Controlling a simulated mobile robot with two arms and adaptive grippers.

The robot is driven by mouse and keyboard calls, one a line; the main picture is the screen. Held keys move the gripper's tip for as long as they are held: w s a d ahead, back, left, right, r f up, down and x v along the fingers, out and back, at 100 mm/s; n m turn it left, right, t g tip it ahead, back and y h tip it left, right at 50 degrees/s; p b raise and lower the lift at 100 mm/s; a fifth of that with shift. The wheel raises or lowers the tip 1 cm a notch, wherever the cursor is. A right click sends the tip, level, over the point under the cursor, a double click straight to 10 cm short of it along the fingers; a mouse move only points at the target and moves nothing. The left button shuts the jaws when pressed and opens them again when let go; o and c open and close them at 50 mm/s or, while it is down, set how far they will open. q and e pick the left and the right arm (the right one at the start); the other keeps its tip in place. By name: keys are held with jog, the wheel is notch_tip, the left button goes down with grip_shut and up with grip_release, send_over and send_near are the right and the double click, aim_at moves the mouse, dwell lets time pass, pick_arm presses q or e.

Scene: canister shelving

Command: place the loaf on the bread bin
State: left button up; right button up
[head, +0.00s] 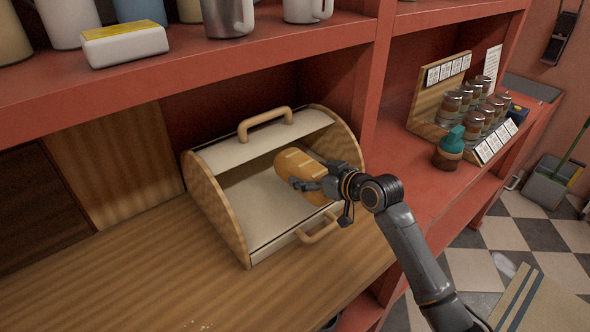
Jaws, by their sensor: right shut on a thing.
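The loaf (293,163) is golden brown with paler score marks. My right gripper (308,184) is shut on it and holds it at the open front of the bread bin. The bread bin (213,205) has wooden side panels, a pale lid with a wooden handle on top, and a lower wooden handle at the front. The pale floor of the bin shows to the left of the loaf. The loaf overlaps the bin's right part in the head view; I cannot tell whether it touches the floor. My left gripper is not in view.
The bin stands on a wooden counter (130,275) with clear room to its left. A red shelf (200,62) above carries mugs and a butter dish (125,48). To the right are a spice rack (430,100) and a teal-capped jar (450,152).

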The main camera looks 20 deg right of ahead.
aim_at(296, 162)
jog(key=w, duration=0.1)
jog(key=w+a, duration=0.1)
jog(key=w, duration=0.1)
jog(key=w+a+p, duration=0.1)
jog(key=w, duration=0.1)
jog(key=shift+w+r, duration=0.15)
jog(key=shift+w, duration=0.1)
notch_tip(296, 162, down, 3)
jog(key=shift+r+p, duration=0.15)
jog(key=shift+p, duration=0.35)
jog(key=shift+f, duration=0.35)
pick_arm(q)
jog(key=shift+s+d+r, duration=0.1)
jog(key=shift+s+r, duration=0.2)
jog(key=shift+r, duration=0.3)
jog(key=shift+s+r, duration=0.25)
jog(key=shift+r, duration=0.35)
pick_arm(e)
jog(key=shift+f, duration=0.1)
jog(key=shift+f, duration=0.15)
jog(key=o, duration=1.5)
jog(key=shift+c, duration=0.2)
jog(key=shift+s, duration=0.1)
